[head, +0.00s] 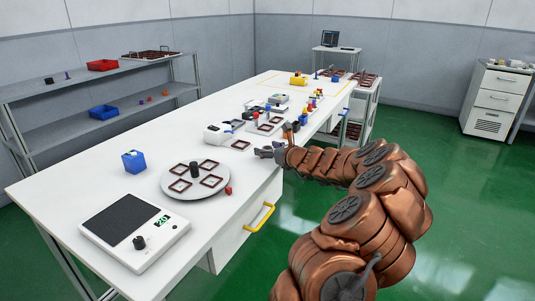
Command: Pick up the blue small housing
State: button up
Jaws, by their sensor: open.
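A blue box-shaped piece (134,162) with a mark on its front stands on the near left part of the white table (80,190). A smaller blue piece (336,79) stands at the table's far end. I cannot tell from their looks which is the blue small housing. My gripper (262,152) is open, at the right edge of the table, pointing left. It is well to the right of the near blue piece and apart from it. Nothing shows between its fingers.
A round plate (174,189) with dark red square frames and a black cylinder lies near the blue piece. A scale (120,226) stands in front, a white device (217,133) beyond. Several small parts crowd the table's middle. A shelf with a blue bin (103,112) stands left.

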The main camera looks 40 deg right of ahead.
jog(key=shift+c, duration=0.4)
jog(key=c, duration=0.8)
jog(key=shift+c, duration=0.2)
jog(key=shift+r+p, duration=0.35)
jog(key=shift+r, duration=1.15)
jog(key=shift+s+r, duration=0.2)
jog(key=shift+r, duration=0.1)
jog(key=s+a+r, duration=0.1)
jog(key=s+a, duration=0.6)
jog(key=s, duration=0.6)
jog(key=shift+s+a+r, duration=0.15)
jog(key=shift+s, duration=0.25)
